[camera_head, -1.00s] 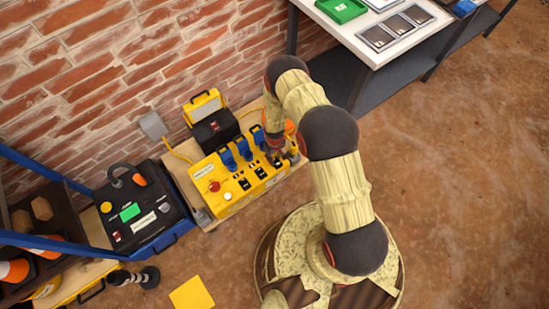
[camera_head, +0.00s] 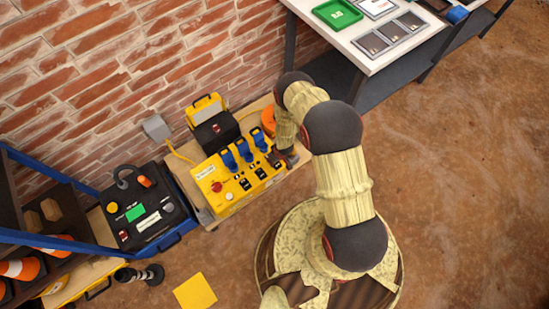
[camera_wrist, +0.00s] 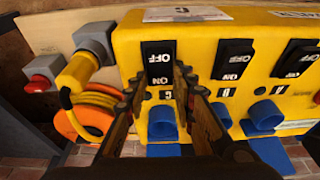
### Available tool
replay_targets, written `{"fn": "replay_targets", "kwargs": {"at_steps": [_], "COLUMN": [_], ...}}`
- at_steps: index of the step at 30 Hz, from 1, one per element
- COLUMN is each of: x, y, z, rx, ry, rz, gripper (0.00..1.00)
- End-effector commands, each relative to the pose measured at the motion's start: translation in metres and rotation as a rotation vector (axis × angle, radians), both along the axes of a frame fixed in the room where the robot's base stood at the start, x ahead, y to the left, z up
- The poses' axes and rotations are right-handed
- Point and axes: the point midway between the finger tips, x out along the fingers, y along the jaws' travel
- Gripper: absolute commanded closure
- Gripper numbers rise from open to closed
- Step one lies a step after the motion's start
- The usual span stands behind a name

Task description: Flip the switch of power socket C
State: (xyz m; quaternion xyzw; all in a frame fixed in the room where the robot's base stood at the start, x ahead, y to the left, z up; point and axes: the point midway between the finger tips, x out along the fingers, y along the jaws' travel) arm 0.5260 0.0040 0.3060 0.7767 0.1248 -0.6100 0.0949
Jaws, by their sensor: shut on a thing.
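The yellow power box (camera_head: 225,199) stands on a wooden board by the brick wall, with several blue socket covers and black switches. In the wrist view the box (camera_wrist: 205,45) appears upside down. The leftmost switch (camera_wrist: 158,56) there is black with ON and OFF markings, above a small label (camera_wrist: 165,95) that seems to read C and a blue cover (camera_wrist: 162,123). My gripper (camera_wrist: 161,80) has its fingertips on both sides of this switch's lower part, shut on it. In the head view my gripper (camera_head: 286,160) is at the box's right end, partly hidden by my arm.
Two more switches (camera_wrist: 232,60) (camera_wrist: 297,58) sit to the right in the wrist view. A yellow plug (camera_wrist: 82,72) and orange cable reel (camera_wrist: 90,115) are close on the left. A black case (camera_head: 150,215) stands left of the box; a white table (camera_head: 395,40) is at upper right.

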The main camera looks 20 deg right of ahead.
Motion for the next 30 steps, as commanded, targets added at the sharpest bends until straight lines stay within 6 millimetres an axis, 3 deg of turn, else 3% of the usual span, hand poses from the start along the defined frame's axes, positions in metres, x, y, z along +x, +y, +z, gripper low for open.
{"fn": "replay_targets", "kwargs": {"at_steps": [9, 20, 21, 30], "x": [-0.0035, -0.0035, -0.0035, -0.0040], "y": [-0.0038, -0.0036, -0.0036, -0.0025], "z": [0.0016, 0.0025, 0.0025, 0.0023], "rx": [0.041, 0.043, 0.043, 0.043], "ry": [-0.142, -0.153, -0.153, -0.152], "rz": [-0.007, -0.005, -0.005, -0.002], "gripper": [1.00, 1.00, 0.72, 0.56]}}
